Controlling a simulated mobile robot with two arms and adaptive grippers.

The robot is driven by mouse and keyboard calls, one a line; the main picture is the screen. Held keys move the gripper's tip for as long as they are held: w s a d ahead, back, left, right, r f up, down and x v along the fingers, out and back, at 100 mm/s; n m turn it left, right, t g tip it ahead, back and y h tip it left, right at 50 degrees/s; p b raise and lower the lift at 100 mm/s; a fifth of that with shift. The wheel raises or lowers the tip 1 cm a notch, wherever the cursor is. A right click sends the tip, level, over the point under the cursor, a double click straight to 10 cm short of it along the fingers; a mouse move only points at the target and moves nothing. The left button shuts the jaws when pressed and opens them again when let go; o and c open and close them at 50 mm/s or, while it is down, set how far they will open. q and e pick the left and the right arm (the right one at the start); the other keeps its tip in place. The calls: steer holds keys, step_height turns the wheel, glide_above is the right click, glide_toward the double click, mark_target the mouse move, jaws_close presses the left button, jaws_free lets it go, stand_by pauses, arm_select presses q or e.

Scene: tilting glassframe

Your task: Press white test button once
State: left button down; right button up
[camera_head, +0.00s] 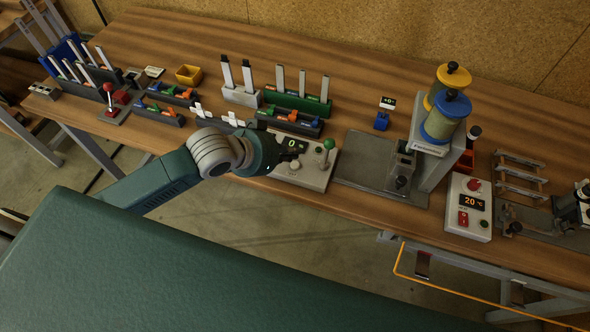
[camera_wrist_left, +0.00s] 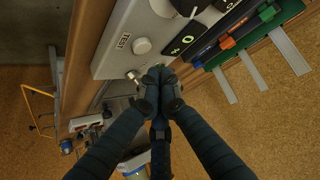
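The white test button (camera_head: 295,164) sits on a pale control box (camera_head: 312,178) with a small display reading 0. In the left wrist view the round white button (camera_wrist_left: 141,46) is beside the printed word TEST. My left gripper (camera_head: 296,149) reaches in from the left over this box and partly hides it. In the left wrist view its fingertips (camera_wrist_left: 158,78) are together, with nothing seen between them. They appear just below the button in that picture; I cannot tell their height above the box. My right gripper is not in view.
A green-knobbed lever (camera_head: 328,144) stands on the same box, right of the button. Racks with coloured pieces (camera_head: 290,122) lie behind. A dark metal plate (camera_head: 365,160) and a spool stand (camera_head: 430,150) are to the right. A temperature box (camera_head: 468,208) is farther right.

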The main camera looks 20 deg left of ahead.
arm_select(q)
steer(key=shift+f, duration=0.75)
steer(key=shift+f, duration=0.15)
stand_by(0.8)
steer(key=shift+f, duration=0.35)
steer(key=shift+f, duration=0.4)
stand_by(0.6)
steer(key=shift+r+p, duration=0.8)
steer(key=shift+p, duration=0.15)
